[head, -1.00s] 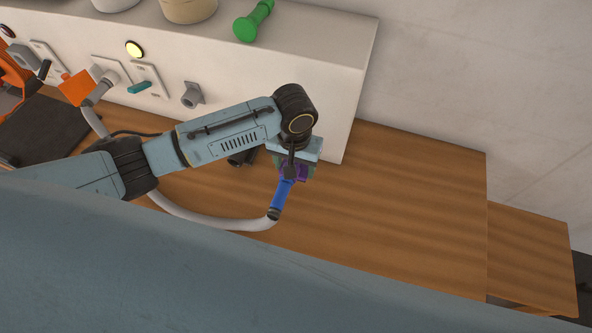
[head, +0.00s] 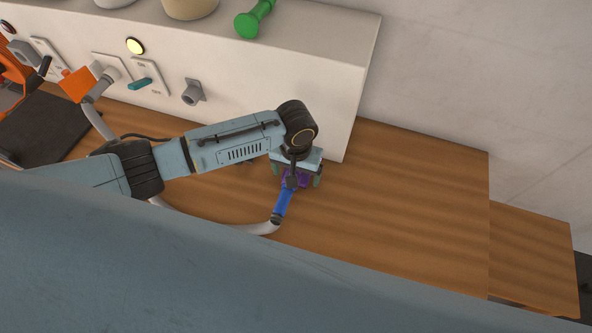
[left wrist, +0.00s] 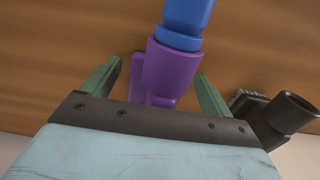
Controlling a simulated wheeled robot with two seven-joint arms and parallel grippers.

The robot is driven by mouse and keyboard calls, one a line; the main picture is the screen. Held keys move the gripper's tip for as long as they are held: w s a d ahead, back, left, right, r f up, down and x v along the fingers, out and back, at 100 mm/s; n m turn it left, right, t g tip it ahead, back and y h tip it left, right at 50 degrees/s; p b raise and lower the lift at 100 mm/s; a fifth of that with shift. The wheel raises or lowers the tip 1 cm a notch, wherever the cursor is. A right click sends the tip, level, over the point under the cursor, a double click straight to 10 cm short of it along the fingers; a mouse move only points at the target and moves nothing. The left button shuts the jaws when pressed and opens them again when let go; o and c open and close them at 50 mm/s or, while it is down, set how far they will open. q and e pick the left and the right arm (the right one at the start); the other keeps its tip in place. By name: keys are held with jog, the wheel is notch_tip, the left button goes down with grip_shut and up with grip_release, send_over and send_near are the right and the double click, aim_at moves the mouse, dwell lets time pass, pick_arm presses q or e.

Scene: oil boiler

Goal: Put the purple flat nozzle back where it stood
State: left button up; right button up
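The purple flat nozzle (head: 296,178) is on the wooden counter near the base of the white block, with the blue hose end (head: 284,201) against it. In the left wrist view the purple nozzle (left wrist: 168,70) lies between the fingers of my left gripper (left wrist: 158,88), joined to or touching the blue end (left wrist: 184,22). My left gripper (head: 296,176) is open around the nozzle, with a visible gap on at least one side. Part of the nozzle is hidden by the gripper body. My right gripper is not in view.
A black brush nozzle (left wrist: 275,112) sits close to the right finger in the left wrist view. A pale hose (head: 255,229) trails left from the blue end. The white block (head: 330,90) carries a green object (head: 252,20). The wooden counter (head: 420,220) is clear to the right.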

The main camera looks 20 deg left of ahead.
pick_arm(q)
jog(key=shift+r, duration=0.1)
notch_tip(320, 180, up, 12)
jog(key=shift+r+p, duration=0.1)
jog(key=shift+p, duration=0.4)
